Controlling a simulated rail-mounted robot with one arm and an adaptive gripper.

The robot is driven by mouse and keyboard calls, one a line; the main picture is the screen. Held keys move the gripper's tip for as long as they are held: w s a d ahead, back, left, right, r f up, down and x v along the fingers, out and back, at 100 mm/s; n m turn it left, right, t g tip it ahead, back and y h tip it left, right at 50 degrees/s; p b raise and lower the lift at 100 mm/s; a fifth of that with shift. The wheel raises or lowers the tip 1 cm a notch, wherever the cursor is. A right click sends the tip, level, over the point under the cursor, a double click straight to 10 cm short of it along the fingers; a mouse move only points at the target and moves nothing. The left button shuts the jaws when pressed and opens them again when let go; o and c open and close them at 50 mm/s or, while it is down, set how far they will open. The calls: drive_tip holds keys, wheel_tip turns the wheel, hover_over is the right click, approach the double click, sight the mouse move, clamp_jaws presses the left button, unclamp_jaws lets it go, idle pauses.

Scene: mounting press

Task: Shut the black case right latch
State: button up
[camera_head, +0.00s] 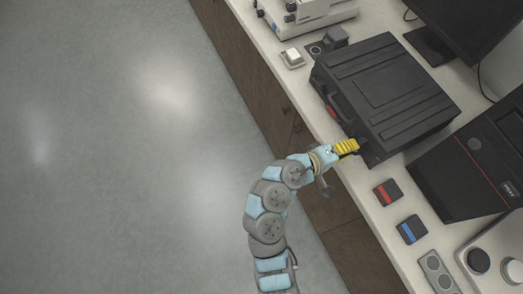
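The black case (390,85) lies closed on the light counter, its front side facing the lower left. A red piece (332,112) shows on that front side, near its handle. My gripper (361,144), with a yellow section just behind its tip, is at the right end of the case's front side, close against it. The right latch is not clearly visible; my gripper covers that area. I cannot tell whether the fingers touch the case or whether they are open or shut.
A red-topped block (387,192) and a blue-topped block (411,229) lie on the counter (362,186) right of my gripper. A black machine (470,165) stands beyond them. A small white-topped box (292,58) is left of the case. The floor in front is clear.

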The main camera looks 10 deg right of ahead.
drive_tip(key=shift+a+f+t+h+b, duration=0.2)
drive_tip(key=shift+f+h+b, duration=0.65)
drive_tip(key=shift+b, duration=2.45)
drive_tip(key=shift+d+f+t+h+b, duration=0.1)
drive_tip(key=shift+f+t+h+b, duration=0.3)
drive_tip(key=shift+h+b, duration=1.9)
